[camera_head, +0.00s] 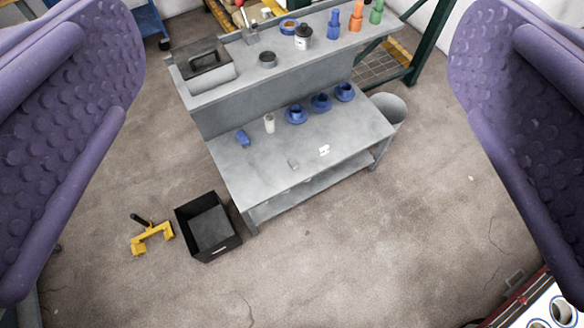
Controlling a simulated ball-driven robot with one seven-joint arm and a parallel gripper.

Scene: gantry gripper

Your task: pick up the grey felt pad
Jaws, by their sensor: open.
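The grey felt pad (293,164) looks to be the small grey piece lying flat on the front part of the grey workbench (240,175); it is small and close in colour to the bench top. A small white item (324,150) lies to its right. My gripper (297,150) is open and empty, its two purple padded fingers at the far left and right edges of the picture. It is high above the bench and well apart from the pad.
On the bench stand a blue block (243,138), a pale cylinder (269,123) and blue round parts (297,114). A raised back shelf (275,80) holds a grey box (205,64) and several bottles. A black crate (208,227) and yellow tool (152,236) are on the floor.

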